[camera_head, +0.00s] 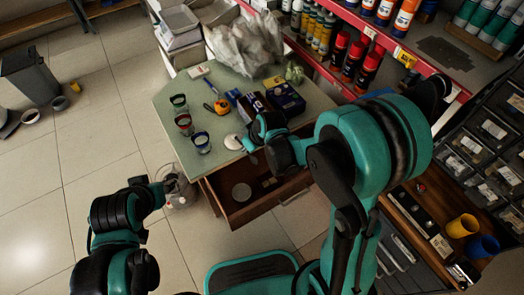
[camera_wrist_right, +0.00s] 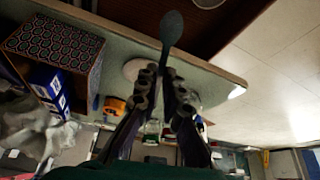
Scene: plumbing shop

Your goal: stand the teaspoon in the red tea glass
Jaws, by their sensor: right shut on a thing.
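The red tea glass (camera_head: 185,124) stands upright on the pale green table, between a green-rimmed glass (camera_head: 179,103) behind it and a blue-rimmed glass (camera_head: 201,142) in front. My right gripper (camera_head: 246,146) is over the table's front edge, to the right of the glasses and apart from them. In the right wrist view it (camera_wrist_right: 165,80) is shut on the teaspoon (camera_wrist_right: 172,28), whose dark bowl sticks out beyond the fingertips. A white saucer (camera_head: 233,142) lies beside this gripper. My left gripper (camera_head: 178,188) is low, left of the open drawer; its fingers are unclear.
The table (camera_head: 170,88) also holds an orange tape measure (camera_head: 222,106), dark and blue boxes (camera_head: 286,99) and a crumpled plastic bag (camera_head: 245,47). An open wooden drawer (camera_head: 240,211) juts out below the front edge. Shelves with spray cans (camera_head: 352,60) stand behind on the right.

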